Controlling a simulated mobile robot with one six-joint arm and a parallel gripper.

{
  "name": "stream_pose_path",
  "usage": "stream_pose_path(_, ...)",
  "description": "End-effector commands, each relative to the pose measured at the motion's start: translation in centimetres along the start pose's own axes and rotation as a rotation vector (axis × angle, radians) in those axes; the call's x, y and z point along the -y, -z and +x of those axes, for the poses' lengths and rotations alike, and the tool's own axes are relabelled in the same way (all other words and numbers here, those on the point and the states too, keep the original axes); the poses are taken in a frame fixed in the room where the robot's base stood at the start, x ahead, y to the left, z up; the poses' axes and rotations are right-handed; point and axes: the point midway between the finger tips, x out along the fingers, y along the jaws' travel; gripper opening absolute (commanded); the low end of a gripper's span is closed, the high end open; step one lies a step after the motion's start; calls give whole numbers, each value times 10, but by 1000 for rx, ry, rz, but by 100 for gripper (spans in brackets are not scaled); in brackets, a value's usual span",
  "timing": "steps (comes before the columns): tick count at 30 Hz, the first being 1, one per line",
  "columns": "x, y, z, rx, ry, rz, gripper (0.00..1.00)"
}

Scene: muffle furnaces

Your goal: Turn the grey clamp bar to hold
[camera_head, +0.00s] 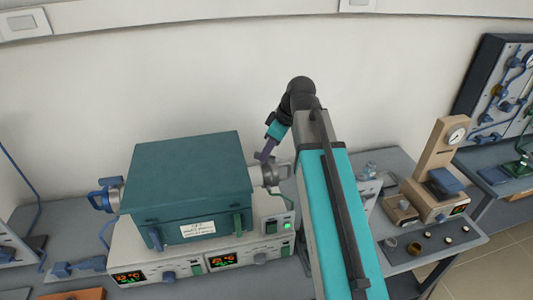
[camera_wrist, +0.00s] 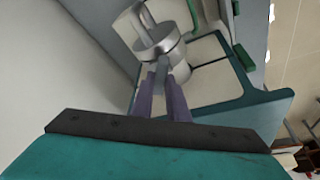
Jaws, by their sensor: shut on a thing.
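A green box-shaped furnace (camera_head: 190,180) stands on a pale control base. A round silver fitting (camera_head: 270,175) sticks out of its right side. In the wrist view the fitting shows as a shiny cylinder (camera_wrist: 157,38), with the grey clamp bar (camera_wrist: 163,66) at its near side. My gripper (camera_head: 264,156) reaches down to this fitting from above and behind. In the wrist view its purple fingers (camera_wrist: 163,84) are shut on the grey bar's end. The fingers hide part of the bar, and its exact angle is hard to tell.
The control base (camera_head: 215,255) has lit displays and knobs. A blue-grey fitting (camera_head: 105,195) is on the furnace's left side. A beige instrument (camera_head: 436,175) with a dial stands on the right bench, near small round parts. A wall runs close behind the furnace.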

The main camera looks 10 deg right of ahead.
Motion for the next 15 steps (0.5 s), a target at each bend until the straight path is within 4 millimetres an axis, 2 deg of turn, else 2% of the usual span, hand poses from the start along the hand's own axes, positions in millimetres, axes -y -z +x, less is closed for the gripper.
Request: stream_pose_path(15, -6, 2, 2, -1, 175, -424, 0)
